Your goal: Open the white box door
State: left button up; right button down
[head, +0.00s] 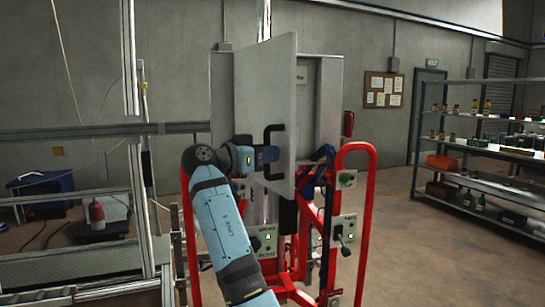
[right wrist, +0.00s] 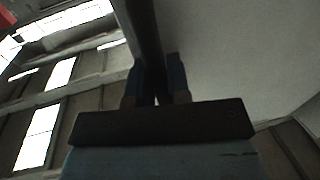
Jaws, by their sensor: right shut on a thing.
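The white box door (head: 266,95) stands swung open in the head view, turned well out from the white box (head: 320,105) behind it. A black handle (head: 273,150) is on the door's face. My right gripper (head: 268,155) is shut on this handle. In the right wrist view the dark handle bar (right wrist: 146,40) runs between the two blue fingers of my right gripper (right wrist: 158,88), and the pale door panel (right wrist: 225,50) fills the right side. The box's inside is partly hidden by the door. My left gripper is not in view.
A red tubular frame (head: 362,200) with control boxes (head: 344,230) stands below the box. Shelves (head: 480,160) with bottles and crates stand at the right. A metal frame (head: 145,190) is at the left. Open floor lies between the red frame and the shelves.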

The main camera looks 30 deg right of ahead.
jog(key=shift+w+a, duration=0.1)
jog(key=shift+a, duration=0.25)
jog(key=c, duration=1.1)
grip_release()
jog(key=shift+a, duration=0.1)
jog(key=a+b, duration=0.1)
jog(key=a, duration=1.2)
jog(key=shift+s+a+b, duration=0.3)
jog(key=shift+a+b, duration=0.05)
